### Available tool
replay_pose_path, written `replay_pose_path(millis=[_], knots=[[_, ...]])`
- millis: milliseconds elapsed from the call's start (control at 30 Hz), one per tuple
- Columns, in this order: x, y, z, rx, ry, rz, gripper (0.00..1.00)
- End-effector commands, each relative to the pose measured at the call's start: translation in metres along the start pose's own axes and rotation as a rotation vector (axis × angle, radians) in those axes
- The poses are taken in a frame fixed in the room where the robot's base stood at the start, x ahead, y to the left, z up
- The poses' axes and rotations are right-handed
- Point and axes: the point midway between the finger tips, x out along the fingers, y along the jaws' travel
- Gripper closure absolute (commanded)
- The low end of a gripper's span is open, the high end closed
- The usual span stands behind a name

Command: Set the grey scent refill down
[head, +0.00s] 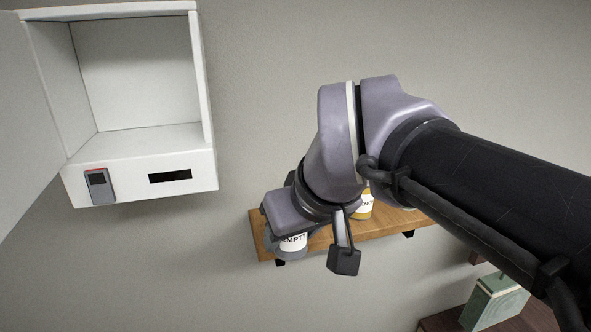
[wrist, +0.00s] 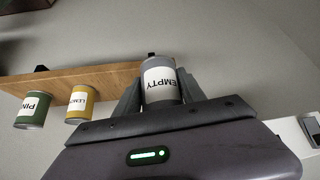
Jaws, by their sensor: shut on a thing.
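The grey scent refill (head: 291,245) is a grey can with a white label reading EMPTY. It shows at the left end of the wooden shelf (head: 258,228) in the head view. My gripper (wrist: 160,88) is shut on it, with a finger on each side of the can, in the wrist view. In the head view my wrist hides the fingers and the can's upper part. I cannot tell whether the can's base touches the shelf.
A yellow can (head: 365,205) and a green can (wrist: 33,110) stand farther along the shelf. An open white cabinet (head: 140,180) hangs at the upper left, with a small grey device (head: 98,186) and a dark slot on its front. A green box (head: 494,301) sits at the lower right.

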Motion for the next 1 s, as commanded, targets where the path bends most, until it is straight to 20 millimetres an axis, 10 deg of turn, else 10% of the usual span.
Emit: replay_pose_path(millis=[300, 533, 700, 1000], knots=[[0.058, 0.046, -0.076, 0.002, -0.005, 0.000, 0.94], [0.077, 0.059, -0.098, 0.001, -0.004, 0.000, 0.94], [0.112, 0.058, -0.073, 0.000, -0.002, 0.000, 0.94], [0.110, 0.058, -0.074, 0.000, -0.001, 0.000, 0.94]])
